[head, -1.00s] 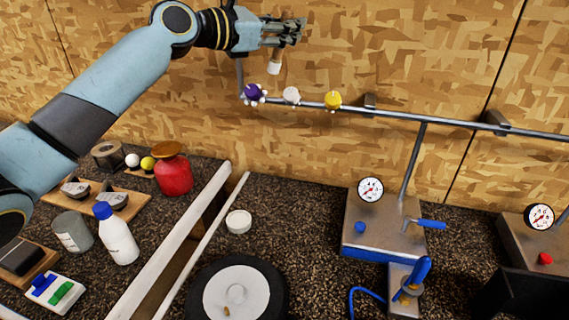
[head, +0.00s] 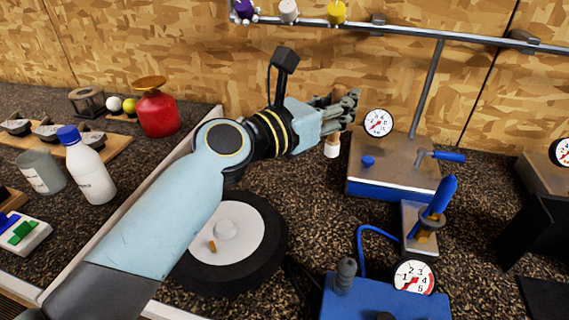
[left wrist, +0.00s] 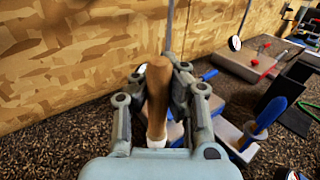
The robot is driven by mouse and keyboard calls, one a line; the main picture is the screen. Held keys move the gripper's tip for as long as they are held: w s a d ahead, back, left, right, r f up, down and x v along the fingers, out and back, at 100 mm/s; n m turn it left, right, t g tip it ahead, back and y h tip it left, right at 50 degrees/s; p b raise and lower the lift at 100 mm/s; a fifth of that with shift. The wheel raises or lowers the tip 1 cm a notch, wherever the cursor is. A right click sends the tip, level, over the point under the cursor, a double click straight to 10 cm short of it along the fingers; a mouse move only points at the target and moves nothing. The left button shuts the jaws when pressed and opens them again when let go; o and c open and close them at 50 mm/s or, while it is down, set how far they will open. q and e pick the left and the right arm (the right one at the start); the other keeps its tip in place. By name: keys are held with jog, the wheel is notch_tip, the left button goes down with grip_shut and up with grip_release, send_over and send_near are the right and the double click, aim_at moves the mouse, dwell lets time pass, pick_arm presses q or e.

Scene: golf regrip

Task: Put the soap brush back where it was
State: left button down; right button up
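The soap brush has a wooden handle and a short white end. My left gripper (head: 345,108) is shut around its handle and holds it upright, white end (head: 332,147) down. The brush hangs in front of the plywood wall, left of the grey and blue gauge stand. In the left wrist view the wooden handle (left wrist: 158,88) stands between the fingers of my left gripper (left wrist: 160,100), and the white end shows just below. Whether the white end touches anything below is hard to tell. My right gripper is not in view.
A gauge stand (head: 395,180) with a blue lever is close on the right. A blue box with a gauge (head: 385,300) is at the front. A black wheel (head: 270,258) lies under my arm. A rail (head: 385,27) with purple, white and yellow knobs runs above. Dark speckled counter lies clear below the brush.

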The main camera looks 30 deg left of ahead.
pick_arm(q)
jog(key=shift+w+a+f+b, duration=0.2)
jog(key=shift+a+f+b, duration=1.05)
jog(key=shift+a+f, duration=0.5)
jog(key=shift+w+a+f+b, duration=0.15)
jog(key=shift+a+f+b, duration=1.1)
jog(key=shift+a+f, duration=0.5)
jog(key=shift+w+a+f+b, duration=0.2)
jog(key=shift+a+f+b, duration=1.05)
jog(key=shift+a+f, duration=0.5)
jog(key=c, duration=2)
grip_release()
jog(key=shift+f, duration=0.1)
jog(key=shift+c, duration=0.2)
jog(key=o, duration=0.6)
jog(key=shift+c, duration=0.2)
